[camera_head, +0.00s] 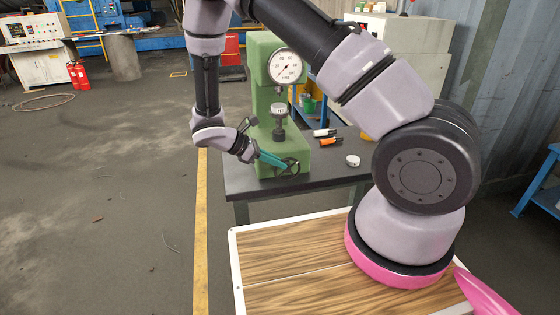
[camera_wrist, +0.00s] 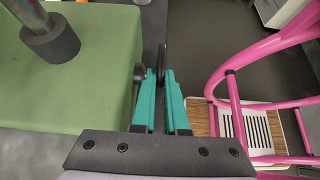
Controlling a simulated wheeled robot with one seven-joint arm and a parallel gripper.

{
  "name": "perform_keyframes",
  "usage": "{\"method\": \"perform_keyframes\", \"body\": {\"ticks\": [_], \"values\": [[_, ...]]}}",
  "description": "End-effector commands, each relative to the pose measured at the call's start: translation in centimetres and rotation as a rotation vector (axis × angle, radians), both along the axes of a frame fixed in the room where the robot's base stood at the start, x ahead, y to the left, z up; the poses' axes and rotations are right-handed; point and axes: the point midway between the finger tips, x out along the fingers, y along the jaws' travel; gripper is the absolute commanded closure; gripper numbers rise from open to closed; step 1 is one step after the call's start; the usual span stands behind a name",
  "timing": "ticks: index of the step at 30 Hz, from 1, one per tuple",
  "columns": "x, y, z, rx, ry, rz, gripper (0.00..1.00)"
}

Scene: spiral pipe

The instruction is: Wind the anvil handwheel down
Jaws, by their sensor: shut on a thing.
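The green hardness tester (camera_head: 262,90) stands on a dark table, with a round dial gauge at its upper front. Its anvil (camera_head: 278,109) is a grey round piece on an upright screw below the head. The small dark handwheel (camera_head: 291,166) sits low on the tester's front. My gripper (camera_head: 283,163) reaches it from the left with teal fingers. In the wrist view, the fingers (camera_wrist: 160,72) are close together on the dark handwheel (camera_wrist: 162,55), seen nearly edge-on. The exact grip point on the rim is hard to make out. A gap shows between anvil and head.
Two markers (camera_head: 327,137) and a small white round item (camera_head: 353,161) lie on the dark table (camera_head: 240,183) right of the tester. My arm passes above the table. Open floor lies to the left, with a yellow line (camera_head: 201,230).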

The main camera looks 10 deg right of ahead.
Motion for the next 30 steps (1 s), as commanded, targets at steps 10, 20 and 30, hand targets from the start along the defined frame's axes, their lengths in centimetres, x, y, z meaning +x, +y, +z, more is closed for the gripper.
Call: {"method": "perform_keyframes", "body": {"ticks": [10,20,30], "values": [[0.05,0.38,-0.36,-0.103,0.000,0.001,1.00],[0.02,0.38,-0.38,-0.111,0.001,0.002,1.00],[0.02,0.36,-0.38,-0.110,0.001,0.000,0.59]]}}
